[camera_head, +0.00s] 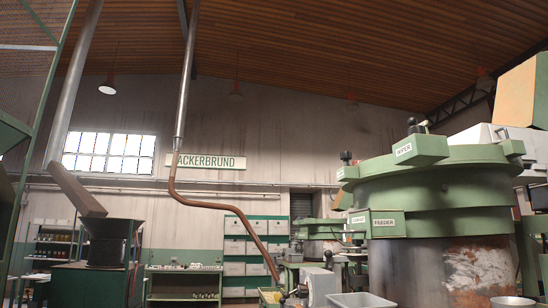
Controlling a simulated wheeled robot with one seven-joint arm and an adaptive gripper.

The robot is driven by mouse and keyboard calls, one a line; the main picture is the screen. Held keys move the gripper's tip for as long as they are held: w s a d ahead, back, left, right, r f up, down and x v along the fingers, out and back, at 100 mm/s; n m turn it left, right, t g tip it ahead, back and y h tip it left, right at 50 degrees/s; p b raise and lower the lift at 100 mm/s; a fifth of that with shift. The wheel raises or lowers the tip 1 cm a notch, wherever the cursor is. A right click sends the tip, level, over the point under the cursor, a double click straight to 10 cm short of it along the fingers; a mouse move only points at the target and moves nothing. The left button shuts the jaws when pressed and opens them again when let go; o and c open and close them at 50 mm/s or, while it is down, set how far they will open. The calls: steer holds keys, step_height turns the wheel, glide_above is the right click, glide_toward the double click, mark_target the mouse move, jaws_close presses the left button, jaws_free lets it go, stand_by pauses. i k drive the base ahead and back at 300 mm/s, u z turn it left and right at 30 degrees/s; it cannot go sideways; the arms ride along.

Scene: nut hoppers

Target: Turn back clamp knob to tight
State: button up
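A large green hopper machine (440,190) with a rusty, pale-stained drum (440,270) stands at the right. A black knob (346,157) sits on its left rim. Another dark knob (416,126) stands on top, behind the green block labelled WIPER (403,150). I cannot tell which of these is the back clamp knob, nor whether either is tight. A green box on the near side carries a FEEDER label (385,222) and a smaller label that I cannot read surely. My gripper is not in view.
A dark funnel (108,240) stands on a green cabinet at the left. Pale bins (360,300) sit at the lower edge. Shelves and drawers line the back wall.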

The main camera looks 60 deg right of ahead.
mark_target(345, 156)
steer(key=u, duration=0.65)
steer(key=i, duration=0.85)
steer(key=z, duration=2.6)
